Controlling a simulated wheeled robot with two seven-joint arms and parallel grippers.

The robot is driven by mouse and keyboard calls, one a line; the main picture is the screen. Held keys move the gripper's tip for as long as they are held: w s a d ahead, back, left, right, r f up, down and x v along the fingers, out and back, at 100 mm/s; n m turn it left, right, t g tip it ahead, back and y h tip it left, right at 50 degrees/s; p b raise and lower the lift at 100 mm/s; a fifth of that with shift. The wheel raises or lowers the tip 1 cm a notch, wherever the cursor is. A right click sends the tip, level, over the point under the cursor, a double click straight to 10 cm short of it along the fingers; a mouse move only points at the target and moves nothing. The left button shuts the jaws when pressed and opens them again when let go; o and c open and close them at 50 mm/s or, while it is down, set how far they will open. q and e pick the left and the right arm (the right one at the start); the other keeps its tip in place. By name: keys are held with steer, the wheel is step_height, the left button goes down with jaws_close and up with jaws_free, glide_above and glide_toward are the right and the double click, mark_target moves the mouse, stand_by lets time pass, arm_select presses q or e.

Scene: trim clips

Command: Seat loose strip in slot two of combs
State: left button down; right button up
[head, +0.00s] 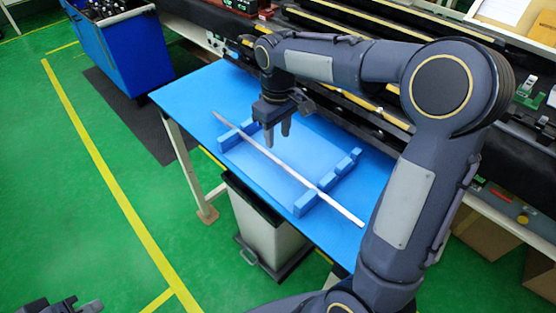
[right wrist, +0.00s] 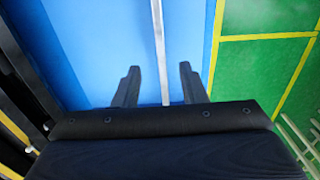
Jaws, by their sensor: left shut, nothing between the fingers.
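The loose strip (head: 275,158) is long, thin and pale. It lies slantwise across two blue combs, the left comb (head: 230,139) and the right comb (head: 306,204), with both ends sticking out past them. I cannot tell which slots it crosses or whether it is seated. My right gripper (head: 278,136) points down near the strip between the combs, open. In the right wrist view the strip (right wrist: 160,45) runs between its spread fingers (right wrist: 156,86), with no visible grip. My left gripper (head: 68,305) is shut and empty at the bottom left, partly cut off, far from the strip.
The combs rest on a blue table (head: 190,98) with bare surface around them. A grey bin (head: 265,225) stands below its front edge. A dark rack (head: 345,125) runs behind the table. A blue cabinet (head: 125,50) stands at the back left.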

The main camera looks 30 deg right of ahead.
mark_target(276, 159)
steer(key=shift+w+a+f, duration=0.1)
steer(key=shift+w+f, duration=0.1)
steer(key=shift+f, duration=0.5)
step_height(276, 159, down, 7)
steer(key=shift+r, duration=0.15)
jaws_close()
